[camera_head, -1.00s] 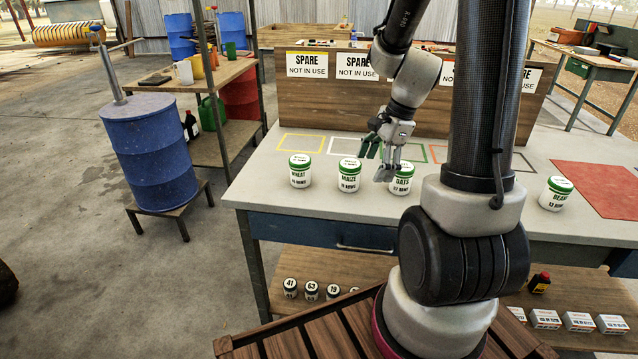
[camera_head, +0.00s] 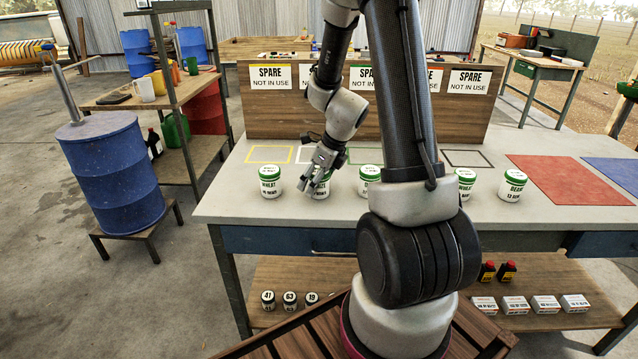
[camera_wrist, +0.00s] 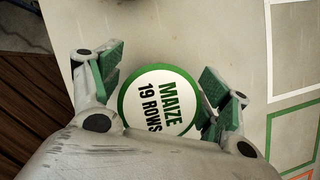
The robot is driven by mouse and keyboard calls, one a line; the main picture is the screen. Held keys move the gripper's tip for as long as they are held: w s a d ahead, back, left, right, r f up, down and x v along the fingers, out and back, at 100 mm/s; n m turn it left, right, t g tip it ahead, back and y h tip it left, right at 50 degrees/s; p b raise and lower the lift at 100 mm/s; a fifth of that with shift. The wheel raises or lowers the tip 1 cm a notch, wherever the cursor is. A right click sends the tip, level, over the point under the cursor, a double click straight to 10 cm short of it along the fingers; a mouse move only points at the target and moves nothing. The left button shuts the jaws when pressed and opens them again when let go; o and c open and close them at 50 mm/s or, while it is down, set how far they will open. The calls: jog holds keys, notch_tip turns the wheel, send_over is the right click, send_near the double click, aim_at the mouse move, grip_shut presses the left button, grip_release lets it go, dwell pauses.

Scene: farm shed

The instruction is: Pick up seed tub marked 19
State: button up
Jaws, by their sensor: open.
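The seed tub marked 19 (camera_head: 321,191) is white with a green lid and stands on the bench, partly hidden by my gripper (camera_head: 320,180). In the wrist view its lid (camera_wrist: 157,100) reads "MAIZE 19 ROWS". My gripper (camera_wrist: 165,85) is open and empty. Its green-padded fingers are on opposite sides of the lid in that view. Whether the pads touch the tub, I cannot tell.
A wheat tub (camera_head: 270,184) stands close on the left and another tub (camera_head: 369,184) on the right. Farther right are two more tubs, including a bean tub (camera_head: 512,187). Small dark-lidded jars, one marked 19 (camera_head: 312,299), stand on the lower shelf.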

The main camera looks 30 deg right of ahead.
jog(key=shift+f, duration=0.2)
jog(key=c, duration=1.2)
jog(key=shift+w+r, duration=0.1)
